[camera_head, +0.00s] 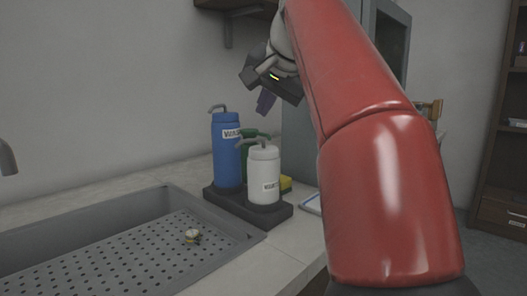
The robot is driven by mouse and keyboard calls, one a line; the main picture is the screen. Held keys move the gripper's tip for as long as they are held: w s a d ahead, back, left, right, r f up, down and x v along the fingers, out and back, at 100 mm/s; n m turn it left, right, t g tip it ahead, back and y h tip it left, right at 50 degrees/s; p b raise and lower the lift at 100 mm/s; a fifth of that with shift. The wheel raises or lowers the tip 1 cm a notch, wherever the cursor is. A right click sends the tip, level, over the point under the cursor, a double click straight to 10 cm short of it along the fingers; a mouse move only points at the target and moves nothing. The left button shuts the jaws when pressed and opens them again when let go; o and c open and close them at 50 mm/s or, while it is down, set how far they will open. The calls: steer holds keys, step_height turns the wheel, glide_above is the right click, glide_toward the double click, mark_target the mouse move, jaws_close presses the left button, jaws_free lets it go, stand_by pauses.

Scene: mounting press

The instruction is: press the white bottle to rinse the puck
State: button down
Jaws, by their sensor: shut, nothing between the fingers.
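The white bottle (263,178) stands upright at the front right of a dark holder (217,196), with a bent grey spout on top pointing left. The puck appears to be the small yellowish round piece (192,237) lying on the perforated sink tray. My gripper (265,102) is above and slightly behind the bottles, apart from the white bottle's top. Its purple-grey fingers point downward and look closed and empty. My red arm covers the area to the right.
A blue bottle (227,150) and a green-topped bottle (254,134) share the holder. A yellow sponge (285,184) lies behind the white bottle. The grey sink (100,262) is at left, with a tap (7,158) at the edge. A shelf (230,8) hangs above.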

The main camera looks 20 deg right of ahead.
mark_target(265, 150)
step_height(265, 150, down, 3)
steer(key=b, duration=0.2)
steer(key=shift+b, duration=0.4)
steer(key=shift+f+b, duration=0.7)
steer(key=shift+f, duration=0.3)
steer(key=shift+f, duration=0.1)
stand_by(0.7)
steer(key=shift+f, duration=0.3)
steer(key=shift+f+b, duration=0.45)
steer(key=shift+b, duration=0.1)
stand_by(0.7)
steer(key=shift+r, duration=0.1)
steer(key=shift+r+p, duration=0.8)
steer(key=shift+p, duration=0.25)
